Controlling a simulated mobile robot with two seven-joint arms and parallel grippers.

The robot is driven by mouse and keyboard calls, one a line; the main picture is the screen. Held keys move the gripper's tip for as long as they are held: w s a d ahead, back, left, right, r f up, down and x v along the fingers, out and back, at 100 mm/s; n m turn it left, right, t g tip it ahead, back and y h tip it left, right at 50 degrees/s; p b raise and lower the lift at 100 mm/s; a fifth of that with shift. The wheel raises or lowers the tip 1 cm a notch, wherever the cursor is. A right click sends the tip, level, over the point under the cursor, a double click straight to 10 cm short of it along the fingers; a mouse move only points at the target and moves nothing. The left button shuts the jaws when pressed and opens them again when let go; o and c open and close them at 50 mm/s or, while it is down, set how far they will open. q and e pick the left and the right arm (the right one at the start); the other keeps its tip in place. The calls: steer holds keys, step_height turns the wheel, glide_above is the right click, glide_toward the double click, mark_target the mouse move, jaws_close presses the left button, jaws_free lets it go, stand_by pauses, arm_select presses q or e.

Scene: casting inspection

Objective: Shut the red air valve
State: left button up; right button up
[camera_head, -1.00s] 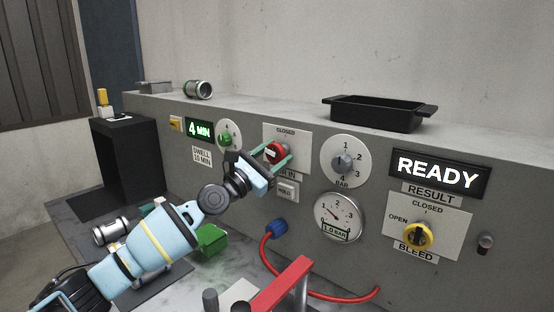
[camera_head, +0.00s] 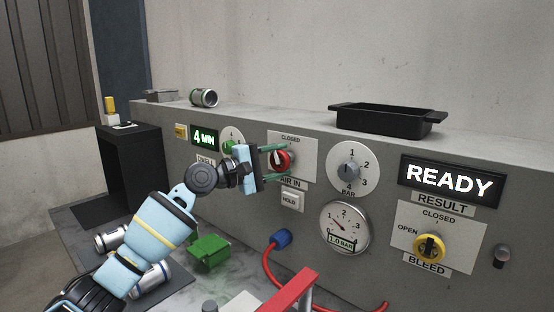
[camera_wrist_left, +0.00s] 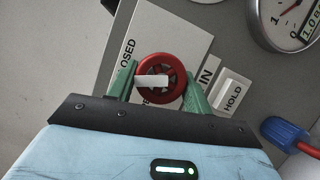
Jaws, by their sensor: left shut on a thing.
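The red air valve (camera_head: 282,161) is a round red knob with a white pointer bar, on a white plate marked CLOSED at the top and AIR IN below. It also shows in the left wrist view (camera_wrist_left: 174,70). My left gripper (camera_head: 272,163) reaches it from the left, its green fingers one above and one below the knob. In the left wrist view the fingers (camera_wrist_left: 160,90) are on either side of the knob, shut on it. There the white bar points left, between the CLOSED lettering and the partly hidden OPEN lettering. My right gripper is not in view.
A HOLD button (camera_head: 290,201) sits just below the valve plate. A regulator knob (camera_head: 350,163), a gauge (camera_head: 344,228) labelled 1.0 BAR and a yellow bleed valve (camera_head: 429,247) are to the right. A red hose (camera_head: 272,268) hangs below; a green block (camera_head: 209,250) lies on the bench.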

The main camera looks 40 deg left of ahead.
mark_target(274, 161)
arm_select(q)
steer(key=m, duration=0.1)
steer(key=m+p, duration=0.1)
steer(key=m+g+p, duration=0.1)
steer(key=shift+r+y, duration=0.25)
steer(key=shift+y, duration=0.05)
steer(key=shift+m, duration=0.6)
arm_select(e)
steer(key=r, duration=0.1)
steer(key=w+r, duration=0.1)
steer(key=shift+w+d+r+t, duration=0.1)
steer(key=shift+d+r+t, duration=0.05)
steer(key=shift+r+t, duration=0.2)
arm_select(q)
steer(key=shift+f+g, duration=0.15)
steer(key=shift+g, duration=0.15)
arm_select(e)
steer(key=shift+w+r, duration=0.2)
arm_select(q)
steer(key=o, duration=1)
steer(key=shift+y, duration=0.3)
steer(key=v, duration=0.6)
steer(key=shift+s+a+f, duration=0.2)
steer(key=shift+s, duration=0.05)
steer(key=shift+s+a+r+b, duration=0.2)
steer(key=shift+s+a+b, duration=0.1)
steer(key=shift+s, duration=0.25)
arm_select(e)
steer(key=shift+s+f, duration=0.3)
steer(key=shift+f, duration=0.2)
